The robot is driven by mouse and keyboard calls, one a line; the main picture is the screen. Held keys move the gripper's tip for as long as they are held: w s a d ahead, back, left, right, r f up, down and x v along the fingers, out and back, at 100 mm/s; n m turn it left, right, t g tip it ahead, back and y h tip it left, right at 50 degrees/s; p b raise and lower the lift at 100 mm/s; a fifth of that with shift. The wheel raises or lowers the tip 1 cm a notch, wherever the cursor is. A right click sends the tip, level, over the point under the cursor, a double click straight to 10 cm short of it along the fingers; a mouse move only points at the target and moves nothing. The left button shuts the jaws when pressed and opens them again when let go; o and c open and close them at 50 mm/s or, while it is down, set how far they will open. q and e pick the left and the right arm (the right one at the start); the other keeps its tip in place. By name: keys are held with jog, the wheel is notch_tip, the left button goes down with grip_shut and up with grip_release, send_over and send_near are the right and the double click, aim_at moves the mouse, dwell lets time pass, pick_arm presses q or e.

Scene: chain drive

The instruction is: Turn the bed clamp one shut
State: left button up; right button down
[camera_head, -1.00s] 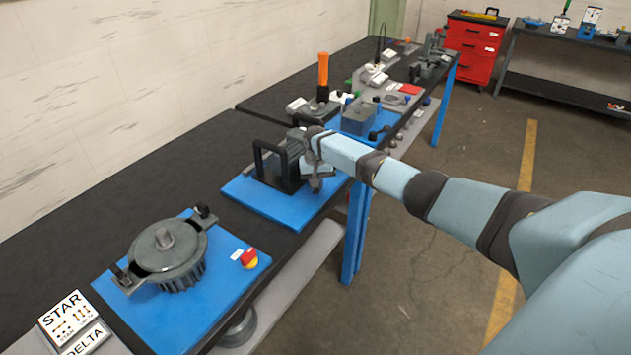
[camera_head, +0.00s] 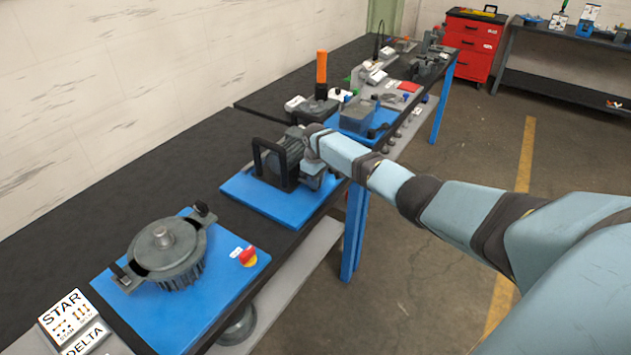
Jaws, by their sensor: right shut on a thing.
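My right gripper (camera_head: 315,177) is at the right side of a grey finned motor (camera_head: 291,148), which sits behind a black frame (camera_head: 272,166) on a blue plate (camera_head: 262,201). Its fingers point down beside the motor and are shut on a small part low at the motor's bed, taken as the bed clamp one. The clamp itself is hidden by the gripper and wrist, so its angle cannot be told. My left gripper is not in view.
An upright orange handle (camera_head: 321,68) and a grey box (camera_head: 357,116) stand farther along the black bench (camera_head: 120,180).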

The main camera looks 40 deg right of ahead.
jog(key=shift+n, duration=0.4)
jog(key=c, duration=1.1)
grip_release()
notch_tip(320, 180, up, 14)
jog(key=shift+f, duration=0.1)
